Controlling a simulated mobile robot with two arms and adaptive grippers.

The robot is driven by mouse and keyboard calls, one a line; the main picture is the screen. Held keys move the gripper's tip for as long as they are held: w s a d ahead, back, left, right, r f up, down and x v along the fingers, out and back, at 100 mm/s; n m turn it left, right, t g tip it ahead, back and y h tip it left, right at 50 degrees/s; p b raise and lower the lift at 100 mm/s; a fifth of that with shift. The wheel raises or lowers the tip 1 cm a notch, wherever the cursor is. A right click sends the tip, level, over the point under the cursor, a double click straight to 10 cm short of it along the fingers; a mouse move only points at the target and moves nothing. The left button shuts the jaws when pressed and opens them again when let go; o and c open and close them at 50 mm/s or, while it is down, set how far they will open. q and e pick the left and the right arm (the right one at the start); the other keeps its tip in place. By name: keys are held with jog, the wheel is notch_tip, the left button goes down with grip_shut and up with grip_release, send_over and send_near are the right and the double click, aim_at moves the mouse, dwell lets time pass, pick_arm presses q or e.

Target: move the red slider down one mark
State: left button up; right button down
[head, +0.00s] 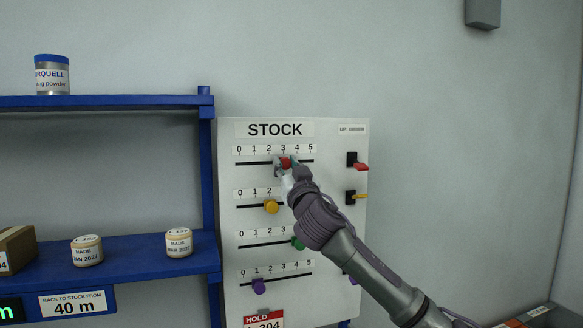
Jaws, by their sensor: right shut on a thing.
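The red slider (286,162) sits on the top track of the white STOCK board (227,180), close to the mark 3 of a scale from 0 to 5. My right gripper (287,165) is shut on it, with one finger on each side of the knob. The arm reaches up from the lower right and covers part of the tracks below. My left gripper is not in view.
Below are a yellow slider (271,207), a partly covered green slider (298,243) and a purple slider (259,287). A red lever (361,167) and a yellow lever (359,197) stick out at right. Blue shelves (140,248) with jars stand left.

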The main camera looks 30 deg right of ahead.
jog(key=c, duration=0.9)
grip_release()
jog(key=shift+s+d, duration=0.1)
jog(key=shift+d, duration=0.2)
jog(key=shift+a, duration=0.15)
jog(key=v, duration=1.2)
jog(key=shift+f, duration=0.1)
